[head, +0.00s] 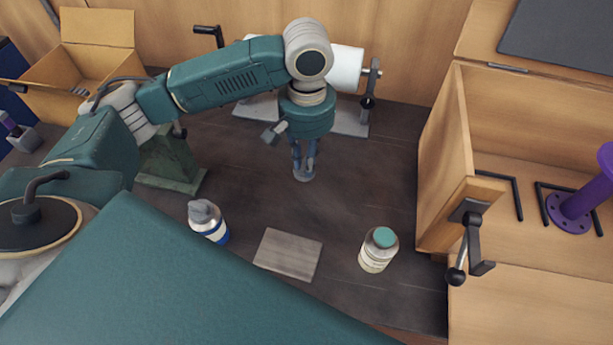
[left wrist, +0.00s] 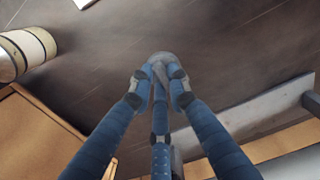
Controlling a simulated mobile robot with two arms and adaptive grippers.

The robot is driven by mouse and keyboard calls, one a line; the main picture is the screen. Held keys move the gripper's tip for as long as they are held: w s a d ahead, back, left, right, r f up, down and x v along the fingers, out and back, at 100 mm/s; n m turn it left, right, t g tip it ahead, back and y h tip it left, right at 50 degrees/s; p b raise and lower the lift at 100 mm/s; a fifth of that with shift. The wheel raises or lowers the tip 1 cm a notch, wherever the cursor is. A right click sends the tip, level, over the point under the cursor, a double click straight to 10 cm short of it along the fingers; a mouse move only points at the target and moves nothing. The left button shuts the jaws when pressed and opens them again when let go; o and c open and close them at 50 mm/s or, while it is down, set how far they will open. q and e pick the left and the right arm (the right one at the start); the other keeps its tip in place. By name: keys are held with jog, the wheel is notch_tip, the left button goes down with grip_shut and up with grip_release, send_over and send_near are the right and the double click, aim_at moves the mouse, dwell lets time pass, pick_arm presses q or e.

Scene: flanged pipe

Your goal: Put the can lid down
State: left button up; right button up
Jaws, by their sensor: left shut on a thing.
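My left gripper (head: 304,158) points down over the dark bench, in front of the white roll. It is shut on the can lid, a small grey-blue disc (head: 304,175) at its fingertips. In the left wrist view the fingers (left wrist: 163,75) close around the grey lid (left wrist: 162,57), which they partly hide. I cannot tell whether the lid touches the bench. A cream jar with a teal top (head: 376,252) stands at the front right of the bench. My right gripper is not in view.
A grey flat board (head: 288,254) and a white and blue bottle (head: 209,223) are in front. A wooden box (head: 448,185) with a clamp borders the right side. A white roll (head: 345,68) on a stand is behind. Bench between board and gripper is bare.

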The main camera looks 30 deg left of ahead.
pick_arm(q)
jog(key=shift+f, duration=0.9)
notch_tip(320, 180, down, 4)
jog(key=shift+f, duration=0.2)
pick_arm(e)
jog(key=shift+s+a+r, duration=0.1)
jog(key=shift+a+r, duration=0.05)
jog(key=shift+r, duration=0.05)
pick_arm(q)
jog(key=o, duration=0.8)
jog(key=shift+f, duration=0.15)
notch_tip(320, 180, up, 12)
jog(key=shift+d+r+b, duration=0.1)
jog(key=shift+r+b, duration=0.1)
jog(key=shift+b, duration=0.15)
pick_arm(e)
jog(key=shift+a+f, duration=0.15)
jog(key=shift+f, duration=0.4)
